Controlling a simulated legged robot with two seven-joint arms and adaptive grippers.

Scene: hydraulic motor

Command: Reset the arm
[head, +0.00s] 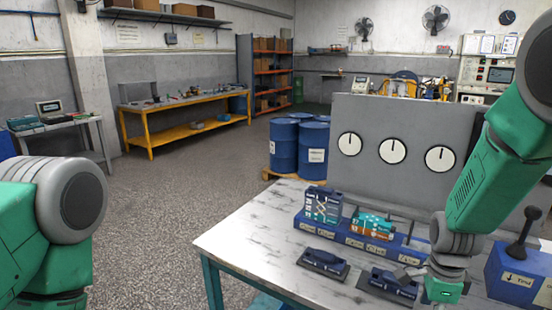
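My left arm (62,215) is folded at the lower left edge, and its gripper is out of the picture. My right arm (482,165) comes down from the upper right over the table (250,240). Its wrist (445,288) is low over the front of the table. A small grey part (408,275) beside that wrist looks like my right gripper, close to a dark blue block (388,286). Whether it is open or touches the block cannot be told. Another dark block (324,262) lies to the left, apart from the wrist.
A blue base (350,238) on the table bears a blue-and-teal module (322,205) and a teal-and-orange one (372,226). A grey panel with three dials (392,151) stands behind. A blue lever box (512,275) is at the right. The table's left part is clear.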

